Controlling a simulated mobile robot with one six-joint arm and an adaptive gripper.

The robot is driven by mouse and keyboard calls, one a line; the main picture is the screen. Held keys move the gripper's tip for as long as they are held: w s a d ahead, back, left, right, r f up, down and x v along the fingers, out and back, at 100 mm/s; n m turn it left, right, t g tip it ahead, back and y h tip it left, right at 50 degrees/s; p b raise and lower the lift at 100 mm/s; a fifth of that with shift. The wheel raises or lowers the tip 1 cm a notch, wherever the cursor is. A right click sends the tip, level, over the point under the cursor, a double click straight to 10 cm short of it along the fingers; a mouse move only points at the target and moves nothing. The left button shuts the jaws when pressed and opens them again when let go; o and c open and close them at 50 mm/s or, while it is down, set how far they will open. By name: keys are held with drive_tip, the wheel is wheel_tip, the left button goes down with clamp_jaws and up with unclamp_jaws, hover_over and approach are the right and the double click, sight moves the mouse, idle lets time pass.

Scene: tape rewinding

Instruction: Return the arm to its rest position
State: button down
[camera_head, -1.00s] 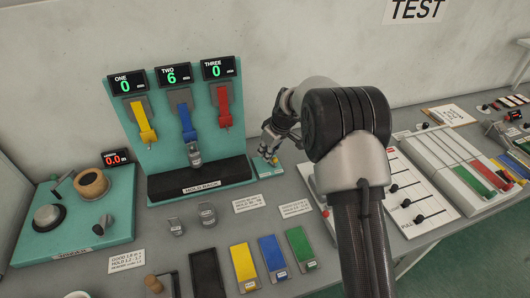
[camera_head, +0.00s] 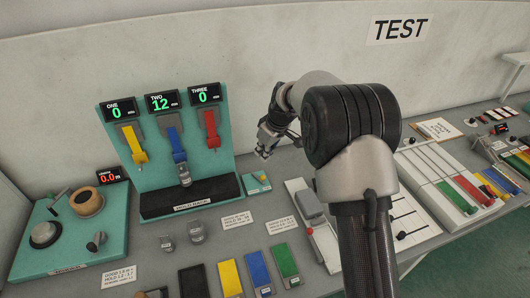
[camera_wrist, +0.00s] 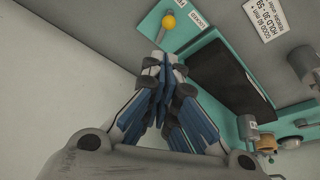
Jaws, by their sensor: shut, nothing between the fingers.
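My gripper (camera_head: 264,151) is shut and empty, raised above the bench to the right of the hold rack (camera_head: 190,205). In the wrist view its blue-padded fingers (camera_wrist: 167,62) meet at the tips. My arm reaches up from the bottom right of the head view and bends toward the rack. A small teal lever block (camera_head: 257,182) lies below the gripper, apart from it. In the wrist view its yellow knob (camera_wrist: 168,22) shows beyond the fingertips, beside a label reading LOCKED.
The rack carries yellow, blue (camera_head: 176,146) and red straps; a grey weight (camera_head: 185,176) hangs on the blue one. Displays read 0, 12 and 0. A teal winder station (camera_head: 110,235) stands left. Loose weights (camera_head: 197,232), coloured strips and a slider panel (camera_head: 440,175) occupy the bench.

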drive_tip(key=s+d+r+m+h, duration=0.1)
drive_tip(key=s+d+r+m, duration=0.15)
drive_tip(key=s+r, duration=0.55)
drive_tip(key=s+d+r+m, duration=0.1)
drive_tip(key=s+d+r, duration=0.2)
drive_tip(key=s+r, duration=0.6)
drive_tip(key=s+d+m+h, duration=0.1)
drive_tip(key=s+d+m, duration=0.1)
drive_tip(key=s, duration=1)
drive_tip(key=s+d+m+t, duration=0.1)
drive_tip(key=s+d+m, duration=0.2)
drive_tip(key=s, duration=1)
drive_tip(key=shift+s+d+f+m+t+h, duration=0.15)
drive_tip(key=shift+d+f+m+t+h, duration=0.2)
drive_tip(key=shift+d, duration=0.2)
drive_tip(key=shift+r, duration=0.1)
idle(3.1)
